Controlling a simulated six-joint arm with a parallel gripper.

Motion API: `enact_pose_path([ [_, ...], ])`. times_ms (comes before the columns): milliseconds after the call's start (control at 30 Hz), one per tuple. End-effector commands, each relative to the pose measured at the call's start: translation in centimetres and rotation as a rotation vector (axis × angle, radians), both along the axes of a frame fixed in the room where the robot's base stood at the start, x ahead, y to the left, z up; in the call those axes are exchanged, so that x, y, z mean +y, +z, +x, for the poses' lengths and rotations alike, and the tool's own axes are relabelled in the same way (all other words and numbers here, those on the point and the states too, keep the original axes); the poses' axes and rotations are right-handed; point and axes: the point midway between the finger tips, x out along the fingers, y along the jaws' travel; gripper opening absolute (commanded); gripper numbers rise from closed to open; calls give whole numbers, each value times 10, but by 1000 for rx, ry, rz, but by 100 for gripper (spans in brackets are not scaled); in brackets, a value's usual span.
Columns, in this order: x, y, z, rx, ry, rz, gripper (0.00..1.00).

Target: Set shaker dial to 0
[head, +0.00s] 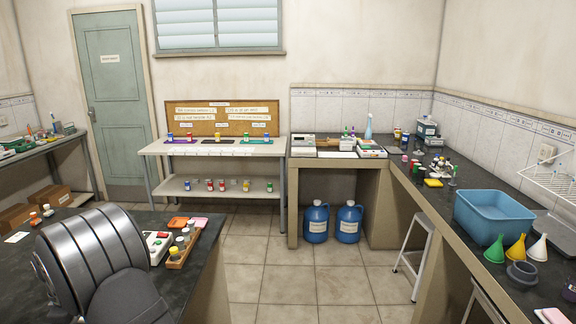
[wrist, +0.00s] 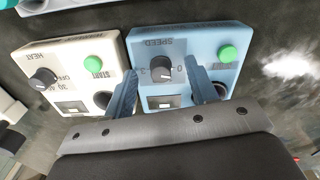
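A blue control box (wrist: 205,40) labelled SPEED, seen upside down, is in the middle of the wrist view. Its dark round dial (wrist: 160,67) has a scale with a 0 beside it; I cannot tell clearly where its pointer stands. The box also has a green button (wrist: 227,54) and a rocker switch (wrist: 163,102). My gripper (wrist: 161,70) is open, its two blue fingers apart on either side of the dial. I see no contact between fingers and dial. In the head view I cannot make out the blue box or my fingertips.
A white box (wrist: 75,42) labelled HEAT, with its own dark dial (wrist: 44,77) and green START button (wrist: 93,62), stands left of the blue box. A wooden rack of bottles (head: 183,250) is on the near bench right of my arm. The floor (head: 265,280) beyond is clear.

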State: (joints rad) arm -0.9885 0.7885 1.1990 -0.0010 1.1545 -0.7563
Motion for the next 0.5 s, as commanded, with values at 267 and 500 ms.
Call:
enact_pose_path([
  [267, 0, 0, 0, 0, 0, 1, 69],
  [500, 1, 10, 0, 0, 0, 2, 69],
])
